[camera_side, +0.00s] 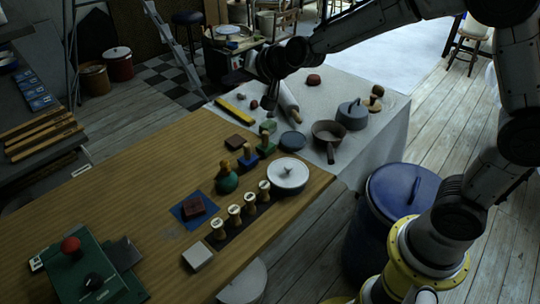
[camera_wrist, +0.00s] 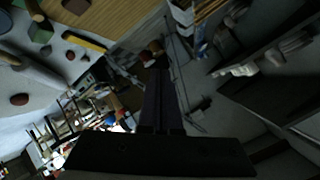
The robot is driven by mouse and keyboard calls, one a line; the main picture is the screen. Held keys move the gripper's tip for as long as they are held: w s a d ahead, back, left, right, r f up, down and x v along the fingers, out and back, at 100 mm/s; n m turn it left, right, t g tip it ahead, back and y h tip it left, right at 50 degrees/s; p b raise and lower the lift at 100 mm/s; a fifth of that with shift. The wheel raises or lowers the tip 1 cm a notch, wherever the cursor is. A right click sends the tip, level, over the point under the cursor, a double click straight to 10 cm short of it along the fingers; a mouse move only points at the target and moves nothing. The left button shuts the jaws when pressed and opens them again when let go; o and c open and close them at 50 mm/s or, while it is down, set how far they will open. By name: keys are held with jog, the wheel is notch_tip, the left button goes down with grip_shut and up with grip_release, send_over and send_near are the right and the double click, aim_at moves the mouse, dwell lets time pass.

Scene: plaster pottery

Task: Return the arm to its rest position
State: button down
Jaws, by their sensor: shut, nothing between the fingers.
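My gripper (camera_side: 269,102) hangs from my arm at the upper middle of the side view, over the far part of the work surface near the grey cloth-covered table (camera_side: 385,150). It is dark and its fingers are shut with nothing between them. In the wrist view my gripper (camera_wrist: 160,75) shows as a dark narrow shape pointing up the picture, with the room beyond it tilted. No held object shows in either view.
Near my gripper lie a yellow bar (camera_side: 234,111), a rolling pin (camera_side: 289,101), a pan (camera_side: 329,134) and a grey lidded pot (camera_side: 352,114). Stamps and a white lidded dish (camera_side: 287,175) stand on the wooden table (camera_side: 130,190). A blue lidded bin (camera_side: 385,205) stands right.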

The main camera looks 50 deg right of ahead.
jog(key=s+d+r+n, duration=0.2)
jog(key=s+r, duration=0.3)
jog(key=s, duration=0.4)
jog(key=s+d+r+n, duration=0.15)
jog(key=s+r, duration=0.25)
jog(key=s, duration=0.6)
jog(key=s+d+f+n+g, duration=0.1)
jog(key=s+f+n+g, duration=0.1)
jog(key=s, duration=0.6)
jog(key=s+d+f+n+g+h, duration=0.1)
jog(key=s+f+n+g, duration=0.1)
jog(key=s+f+g, duration=0.2)
jog(key=s+f, duration=0.3)
jog(key=s, duration=0.2)
jog(key=shift+f, duration=0.2)
